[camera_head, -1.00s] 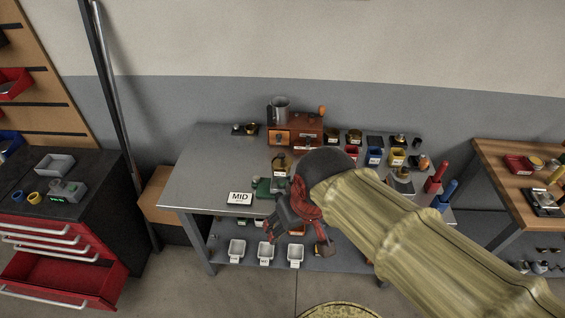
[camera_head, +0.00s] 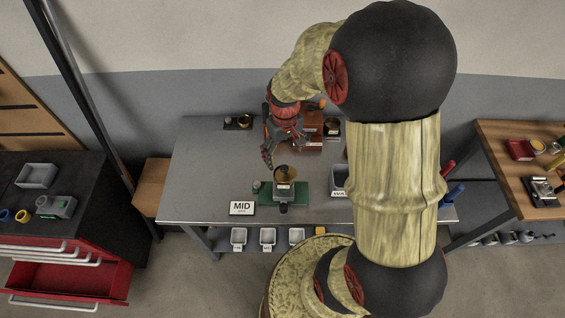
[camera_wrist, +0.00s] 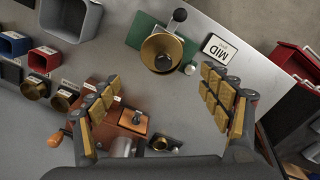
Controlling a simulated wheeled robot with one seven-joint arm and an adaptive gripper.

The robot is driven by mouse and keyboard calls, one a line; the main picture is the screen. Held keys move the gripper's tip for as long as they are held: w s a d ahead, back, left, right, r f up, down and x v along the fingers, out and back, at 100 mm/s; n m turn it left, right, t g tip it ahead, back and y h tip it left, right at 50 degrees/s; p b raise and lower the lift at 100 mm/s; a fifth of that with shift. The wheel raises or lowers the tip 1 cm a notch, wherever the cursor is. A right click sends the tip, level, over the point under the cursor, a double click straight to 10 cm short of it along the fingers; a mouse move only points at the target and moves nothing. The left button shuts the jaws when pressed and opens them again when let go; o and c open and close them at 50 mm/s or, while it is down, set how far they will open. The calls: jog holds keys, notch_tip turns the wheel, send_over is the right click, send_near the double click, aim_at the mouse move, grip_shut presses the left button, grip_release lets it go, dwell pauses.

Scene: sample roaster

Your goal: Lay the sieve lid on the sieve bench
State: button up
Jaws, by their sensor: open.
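My gripper (camera_head: 283,152) is open and empty above the grey table (camera_head: 205,168), near the wooden box with a small drawer. In the wrist view its padded fingers (camera_wrist: 162,82) are spread wide, with bare tabletop between them. A brass funnel-like bowl (camera_wrist: 162,50) on a green base (camera_wrist: 134,31) lies just beyond the fingertips; it also shows in the head view (camera_head: 286,173). A small black tray with a brass cup (camera_wrist: 160,143) lies near the palm. I cannot tell which piece is the sieve lid, or which surface is the sieve bench.
The wooden box (camera_wrist: 125,126), a grey bin (camera_wrist: 73,15) and several small cups and bins crowd one side. My arm hides the table's right part in the head view. A wooden table (camera_head: 515,140) stands right.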

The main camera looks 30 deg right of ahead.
aim_at(285, 167)
jog(key=shift+s+a+f, duration=0.1)
jog(key=shift+s+f, duration=0.15)
jog(key=shift+f, duration=0.1)
jog(key=shift+w+f, duration=0.15)
jog(key=shift+f, duration=0.8)
jog(key=f, duration=0.4)
jog(key=shift+s, duration=0.3)
jog(key=shift+f, duration=0.55)
jog(key=c, duration=0.3)
jog(key=c, duration=1.1)
jog(key=shift+r, duration=0.1)
